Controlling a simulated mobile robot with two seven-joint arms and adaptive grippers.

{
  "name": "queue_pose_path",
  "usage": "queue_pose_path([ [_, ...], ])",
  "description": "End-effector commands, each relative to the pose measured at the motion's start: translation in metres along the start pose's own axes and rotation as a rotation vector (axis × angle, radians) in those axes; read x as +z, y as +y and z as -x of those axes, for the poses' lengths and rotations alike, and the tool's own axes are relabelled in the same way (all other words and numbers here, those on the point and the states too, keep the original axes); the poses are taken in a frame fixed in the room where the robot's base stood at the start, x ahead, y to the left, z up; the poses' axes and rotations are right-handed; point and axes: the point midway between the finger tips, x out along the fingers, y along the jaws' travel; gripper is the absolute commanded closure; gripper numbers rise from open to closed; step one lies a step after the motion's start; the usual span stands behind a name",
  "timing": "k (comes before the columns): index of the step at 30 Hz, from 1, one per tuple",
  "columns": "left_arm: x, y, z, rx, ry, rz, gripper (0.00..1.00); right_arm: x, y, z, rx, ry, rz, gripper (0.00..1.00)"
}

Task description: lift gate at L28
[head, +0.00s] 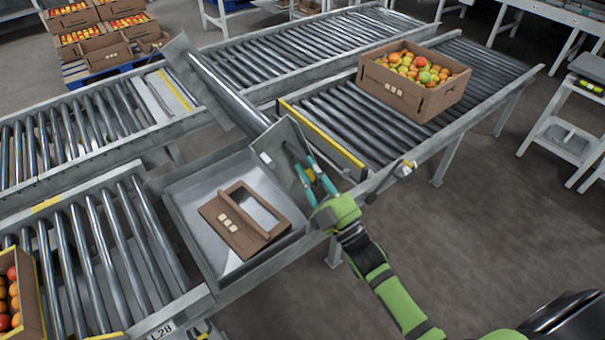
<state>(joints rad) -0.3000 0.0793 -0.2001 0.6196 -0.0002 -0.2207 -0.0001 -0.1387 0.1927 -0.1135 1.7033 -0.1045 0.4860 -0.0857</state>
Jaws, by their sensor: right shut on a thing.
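The gate (285,150) at L28 looks like a hinged metal section between the conveyor stretches. It stands raised and tilted, with its grey side plates and a roller showing. My right gripper (312,174) is at the near side plate, shut on a small part there with a bit of yellow, likely the gate's handle. The fingers hide most of that part. My left gripper is not in view.
Beneath the gate is a metal pan (185,190) with a brown cardboard carton (232,234) in it. A tomato crate (395,92) stands on the right rollers, another (30,290) at lower left. Stacked crates (105,50) are at the back.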

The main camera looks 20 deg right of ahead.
Motion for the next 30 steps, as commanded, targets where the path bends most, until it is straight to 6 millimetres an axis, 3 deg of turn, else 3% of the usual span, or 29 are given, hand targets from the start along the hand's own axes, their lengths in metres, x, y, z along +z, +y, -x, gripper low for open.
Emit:
queue_pose_path([
  [12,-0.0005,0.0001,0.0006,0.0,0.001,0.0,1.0,-0.0006,0.0013,-0.0006,0.001,0.002,-0.002,1.0],
  [13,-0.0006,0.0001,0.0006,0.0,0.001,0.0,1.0,-0.0005,0.0013,-0.0006,0.001,0.002,-0.002,0.67],
  [14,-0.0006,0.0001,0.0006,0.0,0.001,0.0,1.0,-0.0004,0.0012,-0.0005,0.001,0.001,-0.002,0.55],
  [15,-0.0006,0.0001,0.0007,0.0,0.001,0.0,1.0,-0.0003,0.0012,-0.0005,0.001,0.001,-0.002,0.54],
  [30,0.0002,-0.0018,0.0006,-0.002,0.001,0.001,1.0,0.0015,0.0004,0.0086,0.0,-0.005,-0.004,0.54],
])
